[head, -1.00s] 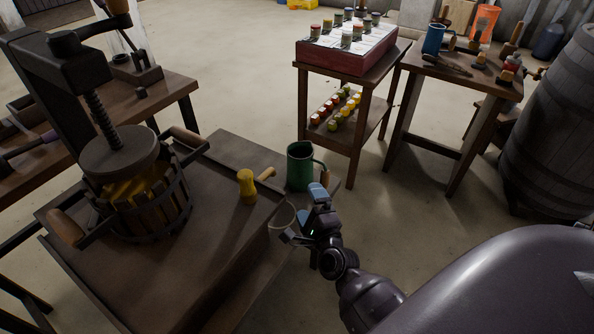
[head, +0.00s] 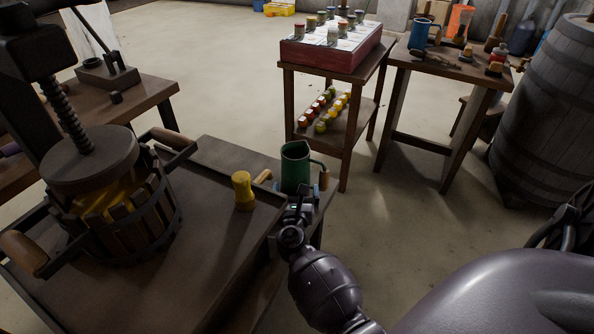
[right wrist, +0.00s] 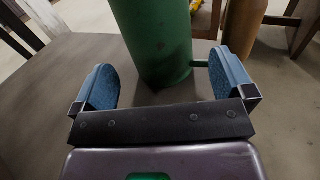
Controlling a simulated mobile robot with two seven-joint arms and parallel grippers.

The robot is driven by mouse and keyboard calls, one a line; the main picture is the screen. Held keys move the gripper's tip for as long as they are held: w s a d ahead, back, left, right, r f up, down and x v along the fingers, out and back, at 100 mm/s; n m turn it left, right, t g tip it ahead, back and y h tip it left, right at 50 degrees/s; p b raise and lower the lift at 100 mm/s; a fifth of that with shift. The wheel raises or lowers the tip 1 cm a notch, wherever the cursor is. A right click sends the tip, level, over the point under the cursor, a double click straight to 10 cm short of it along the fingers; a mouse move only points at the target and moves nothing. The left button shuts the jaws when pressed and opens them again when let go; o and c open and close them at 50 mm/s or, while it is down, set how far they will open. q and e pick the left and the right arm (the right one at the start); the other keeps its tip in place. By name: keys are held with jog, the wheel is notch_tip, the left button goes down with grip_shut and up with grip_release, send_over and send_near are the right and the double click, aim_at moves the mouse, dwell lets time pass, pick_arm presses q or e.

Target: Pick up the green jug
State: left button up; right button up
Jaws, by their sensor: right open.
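In the right wrist view the jug (right wrist: 152,38) rises just ahead of my right gripper (right wrist: 163,84). The two blue finger pads are spread wide and empty, with the jug beyond and roughly between them; I see no contact. In the head view my right gripper (head: 297,203) is right in front of the jug and hides its base. My left gripper is not in view.
A yellow wooden piece (head: 243,191) stands on the press table to the left, near the fruit press (head: 118,205). A shelf stand (head: 345,150) with a red box (head: 331,50) is behind. Open floor lies to the right.

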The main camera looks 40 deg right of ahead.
aim_at(295, 180)
jog(key=shift+x, duration=0.9)
jog(key=x, duration=0.4)
jog(key=shift+w+a+r, duration=0.1)
jog(key=shift+r, duration=0.1)
jog(key=shift+w+d, duration=0.25)
jog(key=shift+w, duration=0.05)
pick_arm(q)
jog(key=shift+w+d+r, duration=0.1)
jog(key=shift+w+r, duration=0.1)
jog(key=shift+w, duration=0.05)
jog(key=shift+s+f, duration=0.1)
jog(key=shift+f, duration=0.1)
pick_arm(e)
jog(key=shift+r, duration=0.1)
jog(key=c, duration=0.9)
jog(key=shift+r, duration=0.1)
